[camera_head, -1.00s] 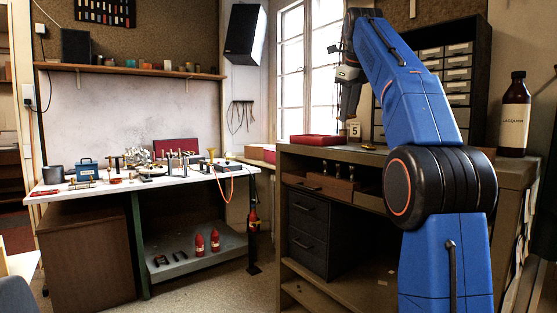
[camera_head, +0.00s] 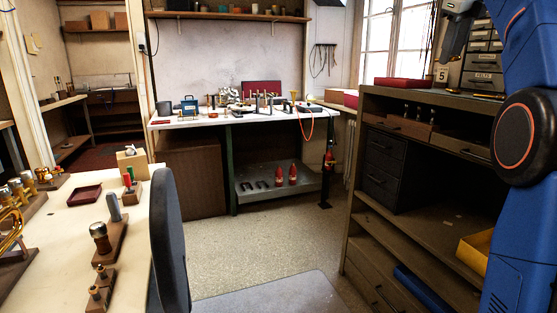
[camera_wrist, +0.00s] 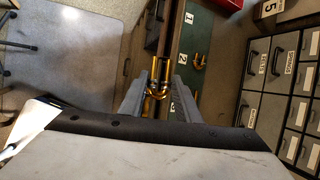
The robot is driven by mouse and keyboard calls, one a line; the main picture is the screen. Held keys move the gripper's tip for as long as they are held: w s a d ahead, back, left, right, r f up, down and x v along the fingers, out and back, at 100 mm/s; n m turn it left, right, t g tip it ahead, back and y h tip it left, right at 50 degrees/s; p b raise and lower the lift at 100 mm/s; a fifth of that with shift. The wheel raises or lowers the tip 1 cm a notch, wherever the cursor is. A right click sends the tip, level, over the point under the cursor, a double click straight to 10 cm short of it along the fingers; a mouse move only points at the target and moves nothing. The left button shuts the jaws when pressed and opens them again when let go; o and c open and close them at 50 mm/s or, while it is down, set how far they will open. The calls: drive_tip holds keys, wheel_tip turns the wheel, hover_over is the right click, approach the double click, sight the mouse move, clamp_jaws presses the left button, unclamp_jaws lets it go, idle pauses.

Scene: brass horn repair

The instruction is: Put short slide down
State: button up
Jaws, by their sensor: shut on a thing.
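A short slide, a small brass U-shaped tube (camera_wrist: 157,92), is between the fingers of my gripper (camera_wrist: 157,84) in the wrist view. The gripper is shut on it, and nothing shows directly under it but a dark edge. In the head view my gripper (camera_head: 455,42) is at the top right, above the wooden shelf unit; the slide cannot be made out there. Brass pieces (camera_wrist: 198,62) sit on that board.
The wooden shelf unit (camera_head: 352,200) stands right, with a red tray (camera_head: 403,82) on top. A white-topped bench (camera_head: 180,121) with tools stands at the back. A pale bench (camera_head: 60,210) with brass parts and a dark chair (camera_head: 170,235) are left. The middle floor is clear.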

drive_tip(key=shift+s+a+f, duration=0.15)
drive_tip(key=shift+s+f, duration=0.05)
drive_tip(key=shift+s, duration=0.1)
drive_tip(key=shift+w+f, duration=0.25)
drive_tip(key=shift+f, duration=0.3)
drive_tip(key=a+f+n+g+y, duration=0.2)
drive_tip(key=a+f+n, duration=0.4)
drive_tip(key=f, duration=2.5)
drive_tip(key=w+a+f+n+g+y, duration=0.1)
drive_tip(key=a+f+n+g, duration=0.3)
drive_tip(key=f+n, duration=1)
drive_tip(key=a+f+n+g+y, duration=0.2)
drive_tip(key=a+f+n, duration=0.6)
drive_tip(key=f, duration=4.1)
drive_tip(key=shift+w+n+g+y, duration=0.3)
drive_tip(key=shift+n+g+y, duration=0.1)
drive_tip(key=shift+n+g, duration=0.6)
drive_tip(key=shift+r, duration=0.1)
